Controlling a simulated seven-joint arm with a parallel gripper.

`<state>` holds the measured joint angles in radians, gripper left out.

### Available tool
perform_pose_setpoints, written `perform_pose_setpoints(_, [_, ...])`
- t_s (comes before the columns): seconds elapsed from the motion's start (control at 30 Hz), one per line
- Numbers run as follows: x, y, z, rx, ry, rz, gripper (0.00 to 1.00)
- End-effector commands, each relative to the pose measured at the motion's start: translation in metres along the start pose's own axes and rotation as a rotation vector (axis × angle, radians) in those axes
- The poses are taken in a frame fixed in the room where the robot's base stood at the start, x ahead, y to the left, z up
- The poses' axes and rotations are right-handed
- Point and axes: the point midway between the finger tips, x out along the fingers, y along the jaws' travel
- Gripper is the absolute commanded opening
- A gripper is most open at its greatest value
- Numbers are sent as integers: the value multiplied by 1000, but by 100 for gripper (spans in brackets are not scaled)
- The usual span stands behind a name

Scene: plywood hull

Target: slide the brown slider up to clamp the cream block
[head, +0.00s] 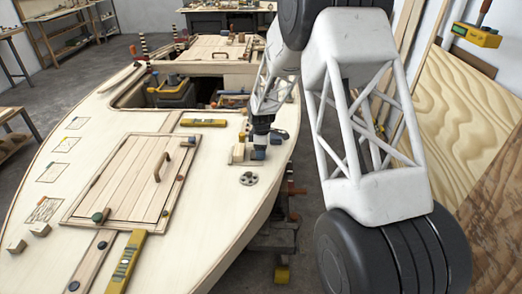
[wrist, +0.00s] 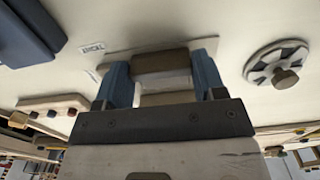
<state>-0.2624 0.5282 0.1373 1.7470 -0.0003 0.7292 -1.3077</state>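My gripper (head: 258,146) is low over the right side of the hull deck, at a small light wooden fixture (head: 238,153). In the wrist view its two blue fingers (wrist: 160,78) stand on either side of the brown slider (wrist: 160,61), with no clear gap at either side. A pale, cream-coloured block face (wrist: 163,80) shows just below the brown piece, between the fingers. The lower part of that block is hidden by my gripper's dark crossbar. I cannot tell whether the slider touches the cream block. A pale base strip (wrist: 205,46) lies under them.
A round grey spoked fitting with a brown knob (head: 248,179) is close by; it also shows in the wrist view (wrist: 277,66). A dark blue block (wrist: 28,32) lies at the wrist view's upper left. A hatch (head: 130,180) and yellow level (head: 203,122) are left of my arm.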

Motion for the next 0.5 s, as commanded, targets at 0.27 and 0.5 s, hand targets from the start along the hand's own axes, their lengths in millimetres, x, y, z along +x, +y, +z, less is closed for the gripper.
perform_pose_setpoints(0.27, [0,0,0,0,0,0,21])
perform_pose_setpoints(0.5, [0,0,-17,-2,0,1,21])
